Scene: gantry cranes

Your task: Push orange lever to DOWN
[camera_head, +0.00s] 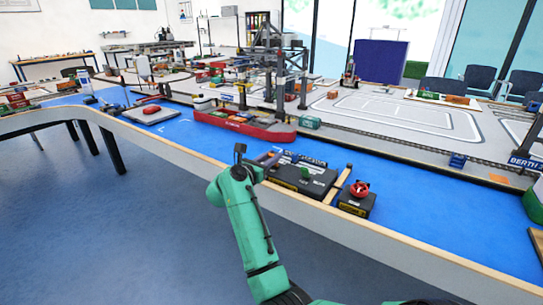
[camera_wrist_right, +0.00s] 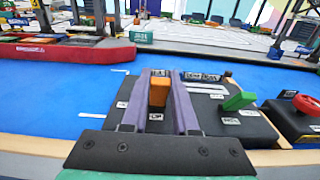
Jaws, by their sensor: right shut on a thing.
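The orange lever (camera_wrist_right: 158,91) stands on the left part of a black control box (camera_wrist_right: 228,122) in the right wrist view. My right gripper (camera_wrist_right: 165,104) has its two purple fingers on either side of the lever and is shut on it. A small white label shows below the lever, but I cannot read it. In the head view my right gripper (camera_head: 271,160) is at the left end of the control box (camera_head: 302,181), and I cannot make out the orange lever there. My left gripper is not in view.
A green lever (camera_wrist_right: 240,101) is on the same box, to the right. Beyond it is a separate box with a red knob (camera_head: 360,188). A red model ship (camera_head: 243,125) and gantry crane (camera_head: 267,70) stand behind. The blue table top (camera_head: 430,215) is clear to the right.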

